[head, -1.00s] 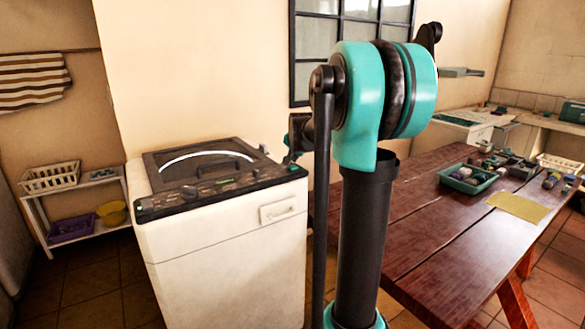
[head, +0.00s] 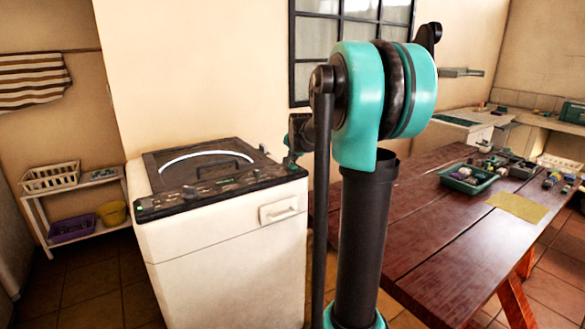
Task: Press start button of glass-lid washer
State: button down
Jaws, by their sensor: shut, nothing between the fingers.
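The glass-lid washer (head: 225,240) is a white top-loader at left centre in the head view. Its dark lid (head: 200,165) is closed, with a pale curved line across the glass. The dark control panel (head: 215,190) runs along the front top edge. My gripper (head: 289,161) is shut and empty at the panel's right end, small and partly hidden behind my arm. I cannot tell whether it touches the panel.
A wooden table (head: 420,235) stands at right, with a green tray (head: 467,180) and a yellow cloth (head: 517,207) on it. A white shelf (head: 95,187) with baskets stands left of the washer. The wall is close behind the washer.

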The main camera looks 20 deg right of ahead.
aim_at(293, 167)
jog(key=shift+f, duration=0.15)
dwell(0.3)
jog(key=shift+f, duration=0.25)
jog(key=shift+f, duration=0.5)
dwell(0.7)
jog(key=shift+r, duration=0.15)
dwell(0.6)
jog(key=shift+r, duration=0.75)
jog(key=shift+r, duration=2.55)
